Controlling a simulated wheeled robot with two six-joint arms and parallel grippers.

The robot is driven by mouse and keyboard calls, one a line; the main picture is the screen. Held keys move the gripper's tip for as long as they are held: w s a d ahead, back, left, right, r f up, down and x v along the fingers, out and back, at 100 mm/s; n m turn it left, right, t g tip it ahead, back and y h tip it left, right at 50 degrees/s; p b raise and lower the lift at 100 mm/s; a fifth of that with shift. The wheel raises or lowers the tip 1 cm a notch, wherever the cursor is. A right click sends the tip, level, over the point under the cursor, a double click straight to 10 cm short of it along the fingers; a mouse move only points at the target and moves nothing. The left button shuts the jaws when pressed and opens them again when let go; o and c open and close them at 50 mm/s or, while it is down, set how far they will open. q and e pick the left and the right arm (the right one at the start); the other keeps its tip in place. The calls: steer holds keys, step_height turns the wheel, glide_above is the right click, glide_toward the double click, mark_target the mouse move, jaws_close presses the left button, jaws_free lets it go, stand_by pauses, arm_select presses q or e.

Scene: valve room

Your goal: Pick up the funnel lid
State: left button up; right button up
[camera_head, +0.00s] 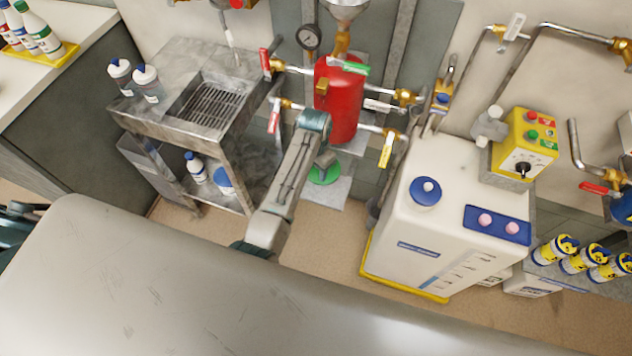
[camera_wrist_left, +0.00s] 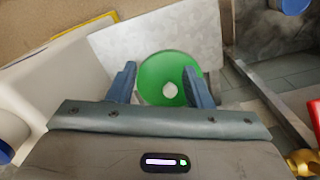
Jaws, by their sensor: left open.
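The funnel lid appears to be the round green disc with a pale knob, low down below the red tank in the head view (camera_head: 324,178). The lid (camera_wrist_left: 165,61) lies on a light grey slab (camera_wrist_left: 148,40) in the left wrist view. My left gripper (camera_head: 326,160) reaches down over the lid and partly hides it in the head view. In the left wrist view its two blue fingers stand apart on either side of the lid, with nothing held. I cannot tell whether they touch it. A metal funnel (camera_head: 345,8) sits above the red tank. My right gripper is not in view.
The red tank (camera_head: 338,98) with pipes and valves stands behind the lid. A metal sink bench (camera_head: 173,120) is on the left, a white machine (camera_head: 412,225) on the right. A pale surface (camera_head: 180,290) fills the front. Some brown floor (camera_head: 325,235) is clear.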

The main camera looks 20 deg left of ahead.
arm_select(q)
steer(key=f, duration=0.2)
steer(key=f+p, duration=0.1)
steer(key=f, duration=0.1)
steer(key=shift+w+d, duration=0.1)
steer(key=shift+d, duration=0.15)
steer(key=shift+f, duration=0.55)
steer(key=shift+f, duration=0.2)
jaws_close()
steer(key=o, duration=0.7)
jaws_free()
steer(key=shift+o, duration=0.2)
